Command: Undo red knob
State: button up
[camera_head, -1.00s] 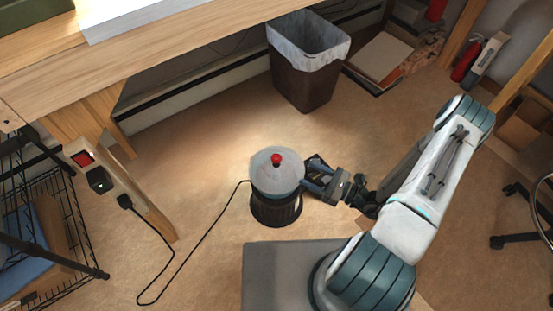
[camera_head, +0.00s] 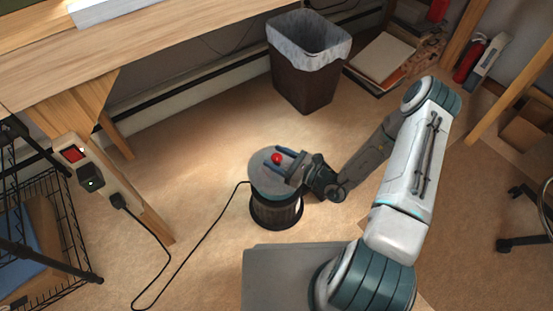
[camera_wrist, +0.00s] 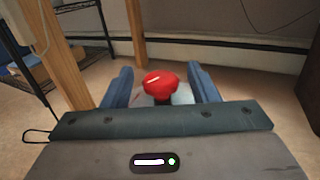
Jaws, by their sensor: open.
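The red knob (camera_head: 277,158) sits on top of a round canister (camera_head: 277,211) with a grey lid (camera_head: 262,180) and a dark ribbed lower body, standing on the floor. My gripper (camera_head: 278,156) is at lid height with its two blue fingers around the knob, one on each side. In the wrist view the red knob (camera_wrist: 160,84) shows between the fingers of my gripper (camera_wrist: 160,88), with a gap on both sides. The jaws are open and hold nothing. Most of the lid is hidden in the wrist view.
A black cord (camera_head: 190,245) runs over the floor from the canister to a power strip (camera_head: 98,175) on the wooden table leg. A lined waste bin (camera_head: 304,75) stands behind. A wooden table (camera_head: 150,60) overhangs at upper left, and a wire rack (camera_head: 50,230) stands at left.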

jog(key=shift+w+a, duration=0.1)
jog(key=shift+a, duration=0.05)
jog(key=c, duration=1)
jog(key=shift+w+n+g+y, duration=0.1)
jog(key=shift+n+g+y, duration=0.6)
jog(key=shift+n+g, duration=0.4)
jog(key=shift+n+g+y, duration=0.7)
jog(key=shift+n+g, duration=0.5)
jog(key=shift+g, duration=1)
jog(key=o, duration=1)
jog(key=s+d+p, duration=0.2)
jog(key=d+p, duration=0.1)
jog(key=d, duration=1)
jog(key=shift+s+d+p, duration=0.3)
jog(key=shift+d+p, duration=0.05)
